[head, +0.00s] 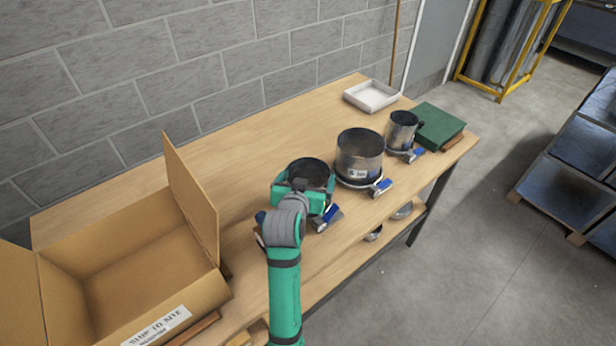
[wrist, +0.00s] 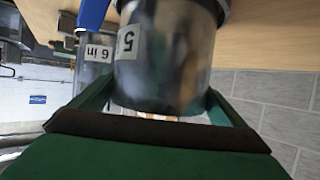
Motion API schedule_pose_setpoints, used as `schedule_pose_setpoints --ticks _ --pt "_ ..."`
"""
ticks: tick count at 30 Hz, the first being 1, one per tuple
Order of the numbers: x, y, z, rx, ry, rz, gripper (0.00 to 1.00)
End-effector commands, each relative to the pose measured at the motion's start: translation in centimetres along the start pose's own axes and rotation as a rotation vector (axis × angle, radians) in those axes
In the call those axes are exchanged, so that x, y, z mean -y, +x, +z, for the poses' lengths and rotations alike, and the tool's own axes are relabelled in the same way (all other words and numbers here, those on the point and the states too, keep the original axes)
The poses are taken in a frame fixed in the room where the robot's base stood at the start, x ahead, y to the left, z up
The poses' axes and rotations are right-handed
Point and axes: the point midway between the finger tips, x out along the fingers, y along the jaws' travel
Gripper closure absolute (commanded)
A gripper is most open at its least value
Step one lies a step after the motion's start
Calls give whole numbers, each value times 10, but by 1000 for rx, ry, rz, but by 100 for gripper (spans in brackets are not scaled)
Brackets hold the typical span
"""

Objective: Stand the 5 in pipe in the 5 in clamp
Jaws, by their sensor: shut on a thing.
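The 5 in pipe (head: 309,173) is a short, dark metal cylinder, upright between the green jaws of my gripper (head: 303,188). In the wrist view the pipe (wrist: 165,60) fills the space between the jaws, and its label shows a 5. The 5 in clamp (head: 327,216) shows mainly its blue handle, right in front of the pipe; my gripper and the pipe hide most of its ring. In the wrist view a dark band lies at the pipe's table end. I cannot tell whether the pipe is fully seated in the ring.
The 6 in pipe (head: 359,152) stands in its clamp just right, close to my gripper. A smaller pipe (head: 402,131) stands beyond it, beside a green box (head: 440,124). A white tray (head: 371,96) lies at the back. An open cardboard box (head: 130,260) is left.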

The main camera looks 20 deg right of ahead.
Motion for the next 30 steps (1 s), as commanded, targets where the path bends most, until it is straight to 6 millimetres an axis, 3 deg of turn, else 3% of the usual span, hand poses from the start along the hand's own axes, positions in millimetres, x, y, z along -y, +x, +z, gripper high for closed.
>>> schedule_pose_setpoints --ticks 2,3,14,30 --pt "0 0 0 -1 0 0 33" --pt "0 0 -1 -1 0 0 0" --pt "0 -8 0 -1 -1 0 0" --pt "0 -96 0 -2 -1 -1 0"
